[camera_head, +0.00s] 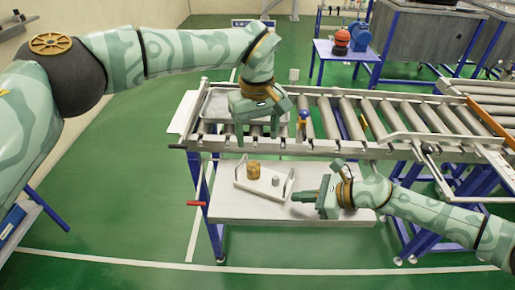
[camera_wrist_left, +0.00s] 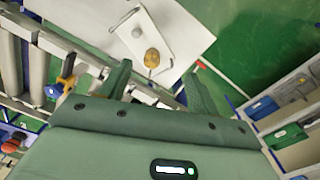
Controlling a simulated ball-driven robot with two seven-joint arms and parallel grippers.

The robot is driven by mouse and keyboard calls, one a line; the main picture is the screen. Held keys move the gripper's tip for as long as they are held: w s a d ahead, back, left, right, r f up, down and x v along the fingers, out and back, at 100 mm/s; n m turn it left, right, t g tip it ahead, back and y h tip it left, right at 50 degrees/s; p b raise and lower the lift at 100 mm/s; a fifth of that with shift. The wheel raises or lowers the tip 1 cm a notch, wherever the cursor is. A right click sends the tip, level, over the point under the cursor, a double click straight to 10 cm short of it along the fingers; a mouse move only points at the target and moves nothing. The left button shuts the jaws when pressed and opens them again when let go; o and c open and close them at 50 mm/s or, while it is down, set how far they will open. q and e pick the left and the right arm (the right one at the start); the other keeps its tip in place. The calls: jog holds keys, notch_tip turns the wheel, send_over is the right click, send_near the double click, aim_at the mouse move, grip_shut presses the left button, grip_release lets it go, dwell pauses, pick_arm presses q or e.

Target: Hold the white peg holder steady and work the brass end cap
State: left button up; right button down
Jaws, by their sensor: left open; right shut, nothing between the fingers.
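The white peg holder (camera_head: 263,188) is a flat white plate with upright pegs, lying on the white lower shelf (camera_head: 240,209) under the roller conveyor. The brass end cap (camera_head: 253,170) stands at its back left part. In the left wrist view the cap (camera_wrist_left: 152,57) and holder (camera_wrist_left: 136,44) show beyond my open fingers. My left gripper (camera_head: 257,132) is open and empty, pointing down at the conveyor's front edge, above and apart from the holder. My right gripper (camera_head: 303,197) is shut and empty, pointing left just right of the holder, with a small gap.
The roller conveyor (camera_head: 345,115) runs above and behind the shelf, with a metal tray (camera_head: 218,104) at its left end. A red handle (camera_head: 197,204) sticks out left of the shelf. Green floor (camera_head: 130,195) is free on the left.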

pick_arm(q)
jog(key=shift+r, duration=0.5)
pick_arm(e)
jog(key=c, duration=2.1)
grip_release()
jog(key=o, duration=0.4)
